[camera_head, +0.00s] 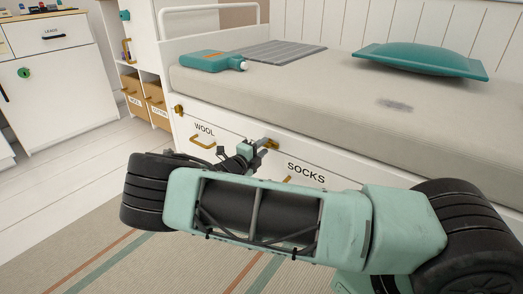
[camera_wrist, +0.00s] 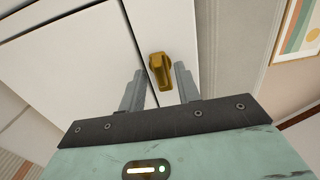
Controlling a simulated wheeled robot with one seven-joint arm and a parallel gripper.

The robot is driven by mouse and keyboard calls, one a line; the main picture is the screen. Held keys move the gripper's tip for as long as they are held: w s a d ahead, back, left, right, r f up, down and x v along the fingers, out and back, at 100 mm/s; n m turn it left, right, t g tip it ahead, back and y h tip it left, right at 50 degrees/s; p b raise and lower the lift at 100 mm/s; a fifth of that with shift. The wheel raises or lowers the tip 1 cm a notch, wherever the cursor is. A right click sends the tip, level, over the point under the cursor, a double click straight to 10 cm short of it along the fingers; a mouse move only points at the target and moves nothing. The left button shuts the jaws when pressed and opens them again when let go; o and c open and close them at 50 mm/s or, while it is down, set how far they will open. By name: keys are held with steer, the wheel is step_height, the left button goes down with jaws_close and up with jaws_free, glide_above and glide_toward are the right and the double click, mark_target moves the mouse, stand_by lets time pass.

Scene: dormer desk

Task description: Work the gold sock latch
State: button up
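The gold sock latch (camera_head: 271,143) is a small gold knob at the top left of the drawer front labelled SOCKS (camera_head: 320,178), under the bed. In the wrist view the gold latch (camera_wrist: 161,72) lies just ahead of and between my fingertips, on a white panel beside a dark seam. My gripper (camera_wrist: 159,82) is open, with one finger on each side of the latch. I cannot tell whether either finger touches it. In the head view my gripper (camera_head: 257,149) is small and close to the latch, and my arm hides part of the SOCKS drawer front.
The WOOL drawer (camera_head: 205,129) is to the left, with its own gold latch (camera_head: 179,109) and handle (camera_head: 203,142). A mattress (camera_head: 330,95) above holds a teal bottle (camera_head: 212,61) and a teal pillow (camera_head: 420,60). The floor (camera_head: 60,185) at left is clear.

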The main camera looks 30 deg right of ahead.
jaws_close()
steer(key=shift+r+p, duration=0.1)
steer(key=shift+p, duration=0.35)
steer(key=m+p, duration=1)
steer(key=m, duration=0.1)
steer(key=shift+m+p, duration=0.3)
steer(key=shift+m, duration=0.1)
steer(key=m+p, duration=0.1)
steer(key=m, duration=0.4)
steer(key=shift+m+p, duration=0.35)
steer(key=shift+m, duration=0.05)
steer(key=shift+a, duration=0.1)
